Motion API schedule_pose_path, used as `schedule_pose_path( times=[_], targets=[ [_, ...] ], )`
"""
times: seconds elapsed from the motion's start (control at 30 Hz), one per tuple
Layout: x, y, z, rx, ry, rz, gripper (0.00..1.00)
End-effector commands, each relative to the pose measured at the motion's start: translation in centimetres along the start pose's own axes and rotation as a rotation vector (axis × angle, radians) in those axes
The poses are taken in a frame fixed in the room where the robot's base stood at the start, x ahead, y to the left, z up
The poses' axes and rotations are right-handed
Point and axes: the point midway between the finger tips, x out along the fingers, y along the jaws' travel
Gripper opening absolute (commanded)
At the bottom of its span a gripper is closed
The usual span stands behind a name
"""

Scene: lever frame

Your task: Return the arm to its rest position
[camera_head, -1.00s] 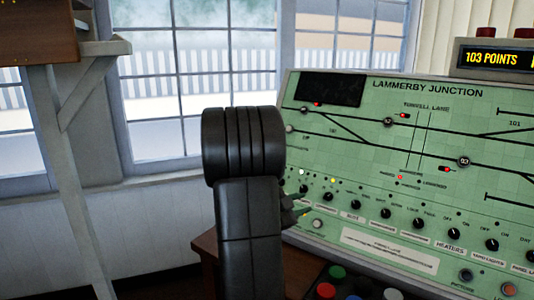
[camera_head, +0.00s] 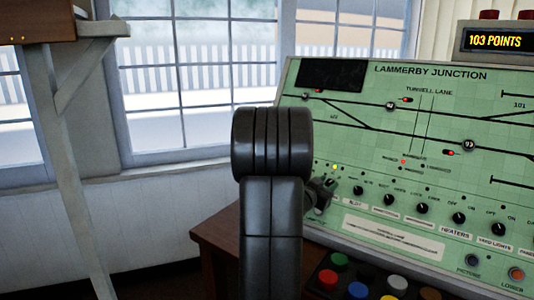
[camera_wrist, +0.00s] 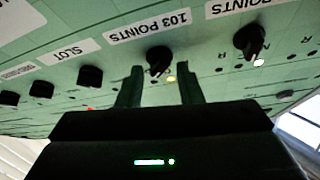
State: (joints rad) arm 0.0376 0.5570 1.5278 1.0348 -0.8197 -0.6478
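My arm stands up in the middle of the head view and hides part of the green panel (camera_head: 440,120). My gripper (camera_head: 322,192) shows just right of the arm, small and dark, near the panel's lower left knobs. In the wrist view my gripper (camera_wrist: 159,68) has its two fingers apart with nothing held. A black knob (camera_wrist: 158,57) labelled 103 POINTS appears between the fingertips, beyond them. I cannot tell how far it is from them. A second black knob (camera_wrist: 249,41) lies to the right, by another POINTS label.
A display (camera_head: 498,41) reads 103 POINTS above the panel. A row of coloured buttons (camera_head: 358,290) lies low in front of it. A brown wooden desk (camera_head: 217,235) edge shows left of the panel. A wooden shelf post (camera_head: 58,160) stands at the left.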

Motion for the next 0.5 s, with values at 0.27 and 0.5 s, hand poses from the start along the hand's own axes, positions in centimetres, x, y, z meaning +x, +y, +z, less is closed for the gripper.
schedule_pose_path(
  times=[0.27,0.5],
  targets=[
    [-2.0,0.1,-0.2,-0.204,-0.001,-0.114,0.33],
    [-6.8,0.7,-0.2,-0.2,0.0,-0.111,0.33]
  ],
)
